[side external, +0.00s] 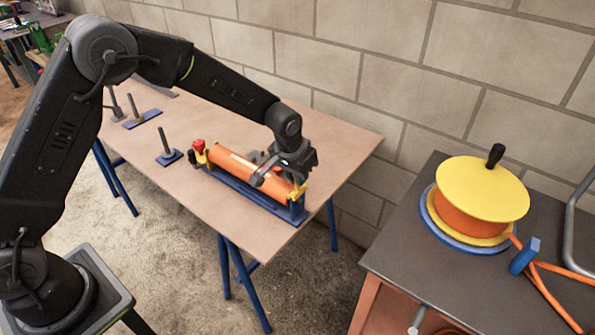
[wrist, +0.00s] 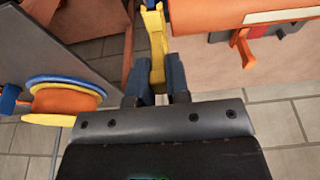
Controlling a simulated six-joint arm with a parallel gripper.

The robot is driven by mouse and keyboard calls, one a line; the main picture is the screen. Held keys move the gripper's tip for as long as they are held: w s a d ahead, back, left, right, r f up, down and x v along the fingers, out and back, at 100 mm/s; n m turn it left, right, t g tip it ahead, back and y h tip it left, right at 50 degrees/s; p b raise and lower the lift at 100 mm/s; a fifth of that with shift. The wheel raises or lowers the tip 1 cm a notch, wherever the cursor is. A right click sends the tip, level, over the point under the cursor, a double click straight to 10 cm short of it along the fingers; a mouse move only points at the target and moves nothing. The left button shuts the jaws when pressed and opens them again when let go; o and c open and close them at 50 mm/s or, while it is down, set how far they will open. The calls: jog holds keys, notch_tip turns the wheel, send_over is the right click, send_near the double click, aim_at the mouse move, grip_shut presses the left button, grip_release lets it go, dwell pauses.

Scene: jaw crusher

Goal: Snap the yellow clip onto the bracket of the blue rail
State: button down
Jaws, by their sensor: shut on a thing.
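The blue rail (side external: 245,192) lies on the wooden table with an orange cylinder (side external: 236,165) along it. My gripper (side external: 291,181) is at the rail's right end. In the wrist view its two fingers (wrist: 157,84) are shut on the yellow clip (wrist: 157,50), which points away from the palm. The clip (side external: 298,191) also shows in the side view beside the cylinder's right end, just above the blue bracket (side external: 298,210). The gripper partly hides this spot, so I cannot tell whether the clip touches or sits on the bracket.
A red knob (side external: 198,145) stands at the rail's left end. Blue bases with upright pegs (side external: 167,143) stand farther left on the table. A block wall (side external: 400,80) runs behind. A yellow and orange reel (side external: 478,195) sits on a separate dark table at right.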

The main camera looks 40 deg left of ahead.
jog(key=shift+f, duration=0.35)
jog(key=c, duration=1)
grip_release()
jog(key=shift+r, duration=0.1)
jog(key=v, duration=1.3)
jog(key=shift+s+r, duration=0.2)
jog(key=shift+r, duration=0.1)
